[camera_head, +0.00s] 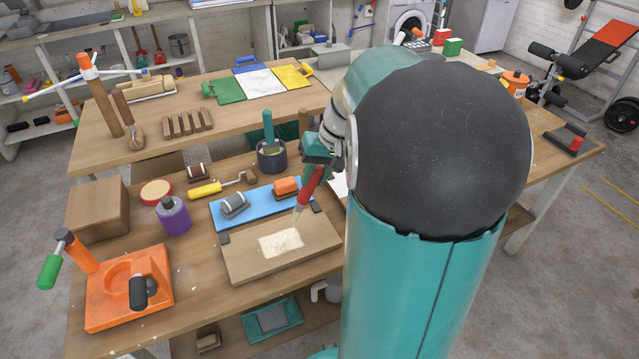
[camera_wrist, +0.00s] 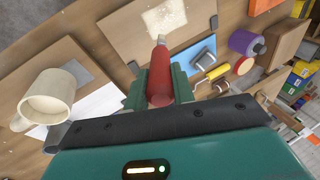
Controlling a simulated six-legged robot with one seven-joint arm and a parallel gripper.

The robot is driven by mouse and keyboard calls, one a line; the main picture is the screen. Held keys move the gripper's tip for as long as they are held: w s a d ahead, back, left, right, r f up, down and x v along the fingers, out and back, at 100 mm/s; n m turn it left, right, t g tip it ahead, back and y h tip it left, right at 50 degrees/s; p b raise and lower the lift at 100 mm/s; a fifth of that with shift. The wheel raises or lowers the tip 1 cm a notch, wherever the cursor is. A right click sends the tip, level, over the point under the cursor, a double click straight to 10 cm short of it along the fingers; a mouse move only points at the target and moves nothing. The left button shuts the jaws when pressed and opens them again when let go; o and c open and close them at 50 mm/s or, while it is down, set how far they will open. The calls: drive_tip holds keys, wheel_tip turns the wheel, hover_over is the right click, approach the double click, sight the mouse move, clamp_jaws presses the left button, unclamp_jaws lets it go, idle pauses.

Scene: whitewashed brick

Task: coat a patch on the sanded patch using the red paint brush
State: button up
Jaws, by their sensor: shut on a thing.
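My gripper (camera_head: 317,160) is shut on the red paint brush (camera_head: 309,187), which points down with its pale bristle end toward the board. In the wrist view the red handle (camera_wrist: 159,78) sits between my two green fingers (camera_wrist: 159,90). The sanded patch (camera_head: 281,242) is a pale, cream rectangle on a wooden board (camera_head: 240,265); it also shows in the wrist view (camera_wrist: 166,20). The brush tip is at the patch's far right side in the head view. I cannot tell whether it touches the board.
A blue tray (camera_head: 262,206) with small rollers lies behind the board. A purple jar (camera_head: 173,215), orange tray (camera_head: 105,308) and wooden box (camera_head: 98,206) stand left. A dark pot with a green-handled brush (camera_head: 271,155) stands behind. A cream mug (camera_wrist: 48,98) shows in the wrist view.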

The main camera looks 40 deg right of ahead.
drive_tip(key=shift+r, duration=0.9)
